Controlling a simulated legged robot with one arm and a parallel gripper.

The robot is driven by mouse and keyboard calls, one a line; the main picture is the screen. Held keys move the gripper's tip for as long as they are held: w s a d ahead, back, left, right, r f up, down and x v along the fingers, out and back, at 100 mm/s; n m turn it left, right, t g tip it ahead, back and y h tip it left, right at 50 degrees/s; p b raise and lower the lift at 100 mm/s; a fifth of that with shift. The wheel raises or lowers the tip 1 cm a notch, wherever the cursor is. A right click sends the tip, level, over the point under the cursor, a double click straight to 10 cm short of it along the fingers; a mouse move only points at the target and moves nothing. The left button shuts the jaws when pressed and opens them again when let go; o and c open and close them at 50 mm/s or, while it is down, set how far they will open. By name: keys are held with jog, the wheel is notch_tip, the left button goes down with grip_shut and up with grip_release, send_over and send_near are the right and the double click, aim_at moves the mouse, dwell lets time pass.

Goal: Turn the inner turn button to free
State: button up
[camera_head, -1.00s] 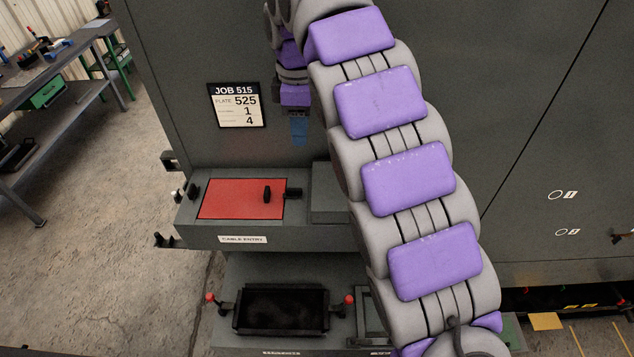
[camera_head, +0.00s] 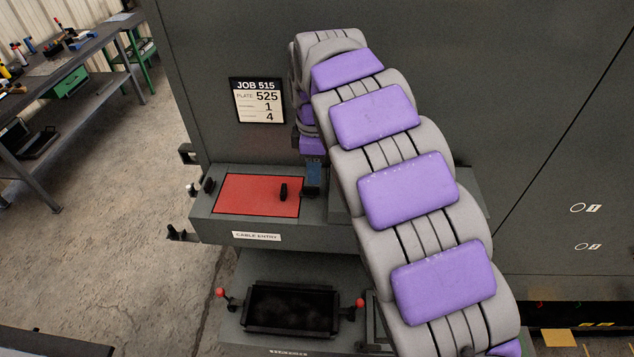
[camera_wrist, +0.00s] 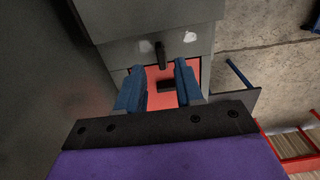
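The red plate (camera_head: 240,200) lies on the grey cable entry ledge, with an upright black handle (camera_head: 283,191) on it. One black turn button (camera_head: 208,186) is at its left end. The inner turn button, at the plate's right edge, is mostly hidden behind my gripper (camera_head: 313,180). My gripper is just right of the handle, pointing down. In the wrist view, its two blue fingers (camera_wrist: 160,72) are apart, over the red plate (camera_wrist: 152,74). The handle (camera_wrist: 166,86) shows between them, with the far turn button (camera_wrist: 162,55) beyond. I cannot tell whether the fingers touch anything.
A job sign (camera_head: 257,101) is on the cabinet wall behind the ledge. Below the ledge is a black-framed opening (camera_head: 290,308) with red-knobbed levers (camera_head: 221,292) beside it. A workbench (camera_head: 60,75) stands at the far left.

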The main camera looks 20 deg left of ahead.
aim_at(311, 187)
jog(key=a+f, duration=0.2)
jog(key=f, duration=0.1)
jog(key=a+f, duration=0.1)
jog(key=shift+s+f, duration=0.1)
jog(key=shift+f, duration=0.25)
jog(key=shift+d+f, duration=0.1)
jog(key=shift+f, duration=0.3)
jog(key=d, duration=0.3)
jog(key=shift+d, duration=0.25)
jog(key=a, duration=0.3)
jog(key=shift+f, duration=0.3)
jog(key=c, duration=0.6)
jog(key=shift+s, duration=0.1)
grip_shut()
jog(key=shift+d+r, duration=0.15)
jog(key=shift+d, duration=0.45)
